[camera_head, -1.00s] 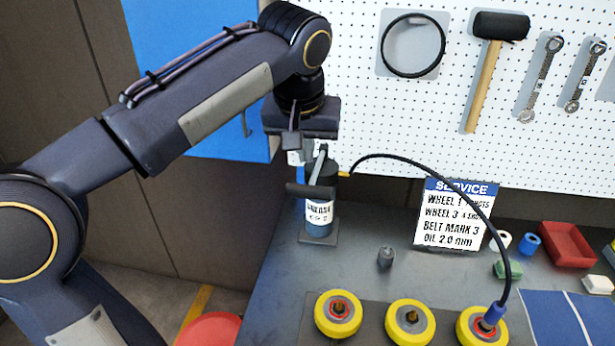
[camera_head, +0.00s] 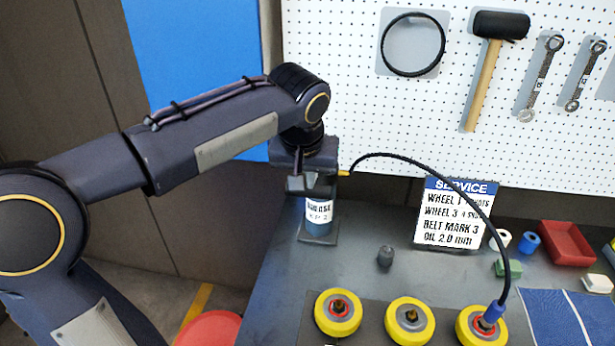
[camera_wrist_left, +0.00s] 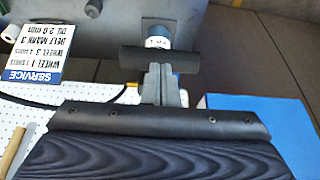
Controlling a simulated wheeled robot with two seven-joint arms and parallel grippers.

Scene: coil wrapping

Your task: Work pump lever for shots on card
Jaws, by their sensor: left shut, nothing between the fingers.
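The grease pump (camera_head: 319,214), a dark cylinder with a white label, stands on a small plate at the bench's back left. My left gripper (camera_wrist_left: 160,72) is shut and empty, its fingertips at the dark crossbar of the pump lever (camera_wrist_left: 132,58); firm contact is hard to tell. In the head view the left gripper (camera_head: 308,182) hides the pump top and most of the lever. A black hose runs from the pump to a blue coupler (camera_head: 493,314) on the right yellow wheel (camera_head: 474,327). The service card (camera_head: 452,213) stands behind, its wheel 1 number partly covered by the hose.
Two more yellow wheels, left (camera_head: 338,313) and middle (camera_head: 410,320), sit on a dark plate. A small dark knob (camera_head: 385,256) stands behind them. A red bin (camera_head: 566,243) and a blue mat (camera_head: 548,318) lie right. Tools hang on the white pegboard (camera_head: 350,100).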

